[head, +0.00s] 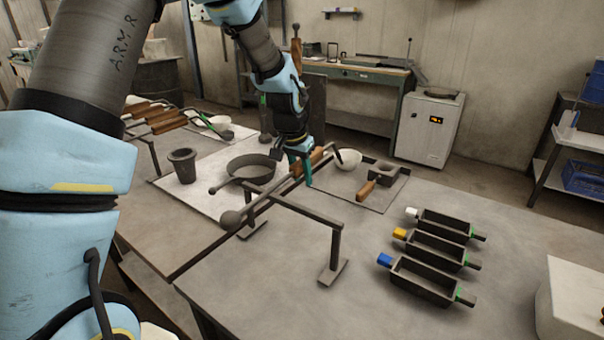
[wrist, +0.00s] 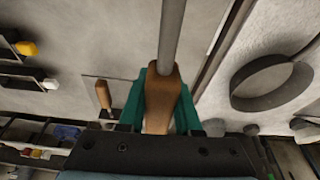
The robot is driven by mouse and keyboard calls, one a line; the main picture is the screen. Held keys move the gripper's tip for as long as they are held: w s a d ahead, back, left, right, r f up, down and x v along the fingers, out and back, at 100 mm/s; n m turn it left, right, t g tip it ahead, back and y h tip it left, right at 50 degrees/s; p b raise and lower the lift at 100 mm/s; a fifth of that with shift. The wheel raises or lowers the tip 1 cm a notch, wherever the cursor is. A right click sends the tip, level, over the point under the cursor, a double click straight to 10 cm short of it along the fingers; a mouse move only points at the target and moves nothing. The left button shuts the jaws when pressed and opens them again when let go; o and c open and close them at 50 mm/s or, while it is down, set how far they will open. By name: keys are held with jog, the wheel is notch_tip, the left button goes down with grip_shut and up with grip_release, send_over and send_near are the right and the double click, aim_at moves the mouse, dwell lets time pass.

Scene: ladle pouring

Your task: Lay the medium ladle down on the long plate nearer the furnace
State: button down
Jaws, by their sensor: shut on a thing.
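My gripper (head: 303,178) has its teal jaws shut on the wooden handle (wrist: 160,98) of a ladle. The ladle's grey shaft runs down and to the left in the head view to a dark round bowl (head: 231,220). The ladle is held above the table, by a dark metal stand (head: 312,213); I cannot tell whether they touch. A dark plate (head: 398,193) lies toward the white furnace-like cabinet (head: 423,128). It bears a small block-like vessel with a wooden handle (head: 367,190). A paler plate (head: 208,204) lies to the left. Which ladle size I hold is unclear.
A dark cup (head: 183,165) and a round pan (head: 252,168) stand on the paler plate; the pan ring also shows in the wrist view (wrist: 236,88). A pale bowl (head: 349,157) sits behind my gripper. Several moulds (head: 428,280) line the right. Table between stand and moulds is clear.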

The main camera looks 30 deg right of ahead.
jog(key=shift+f, duration=0.25)
dwell(0.7)
jog(key=c, duration=0.5)
grip_release()
jog(key=b+v, duration=0.2)
jog(key=v, duration=0.8)
jog(key=shift+s+r, duration=0.1)
jog(key=shift+r, duration=0.2)
jog(key=shift+r+p, duration=2.55)
jog(key=shift+r, duration=1)
